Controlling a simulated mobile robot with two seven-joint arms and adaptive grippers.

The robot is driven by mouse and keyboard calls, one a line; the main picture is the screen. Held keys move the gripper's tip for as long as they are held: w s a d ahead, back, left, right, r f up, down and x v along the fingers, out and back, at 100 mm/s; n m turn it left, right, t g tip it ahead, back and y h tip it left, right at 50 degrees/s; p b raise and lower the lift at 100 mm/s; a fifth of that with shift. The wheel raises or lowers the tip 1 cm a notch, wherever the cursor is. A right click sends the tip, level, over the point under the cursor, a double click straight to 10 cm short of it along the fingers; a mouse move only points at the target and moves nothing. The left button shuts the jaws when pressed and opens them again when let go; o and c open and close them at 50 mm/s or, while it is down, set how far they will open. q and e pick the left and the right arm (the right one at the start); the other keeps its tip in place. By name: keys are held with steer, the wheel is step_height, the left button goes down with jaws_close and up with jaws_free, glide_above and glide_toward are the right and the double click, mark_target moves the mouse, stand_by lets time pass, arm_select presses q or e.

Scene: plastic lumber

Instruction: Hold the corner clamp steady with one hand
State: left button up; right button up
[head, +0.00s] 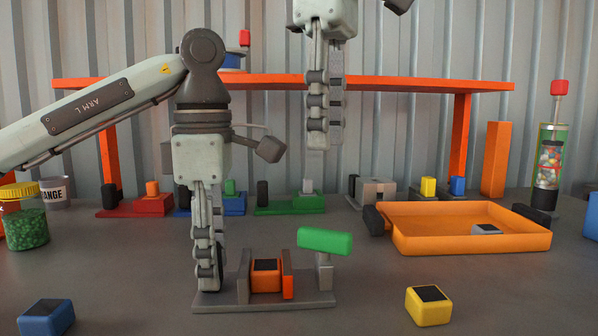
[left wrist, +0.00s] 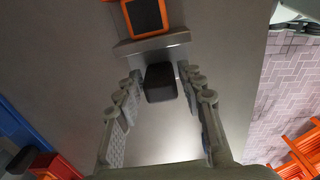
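The clamp (head: 318,300) stands on the table in front, with a grey base, an upright grey plate, an orange block (head: 265,275) with a dark top, and a green handle (head: 325,241) on a post. My left gripper (head: 210,282) points down at the clamp's left end. In the left wrist view its fingers (left wrist: 160,76) stand apart on either side of a black knob (left wrist: 161,85) beside the clamp's grey plate (left wrist: 152,47); narrow gaps seem to show. My right gripper (head: 327,146) hangs higher, behind and above the green handle, seen side-on and holding nothing visible.
A yellow block (head: 428,305) lies at the front right and a blue block (head: 46,318) at the front left. An orange tray (head: 470,243) stands on the right. Several coloured fixtures stand under an orange shelf (head: 400,83). A jar of green beads (head: 25,229) is far left.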

arm_select(q)
steer(key=shift+o, duration=0.9)
step_height(320, 180, up, 18)
steer(key=p, duration=0.7)
steer(key=shift+r+p, duration=0.25)
steer(key=shift+p, duration=0.15)
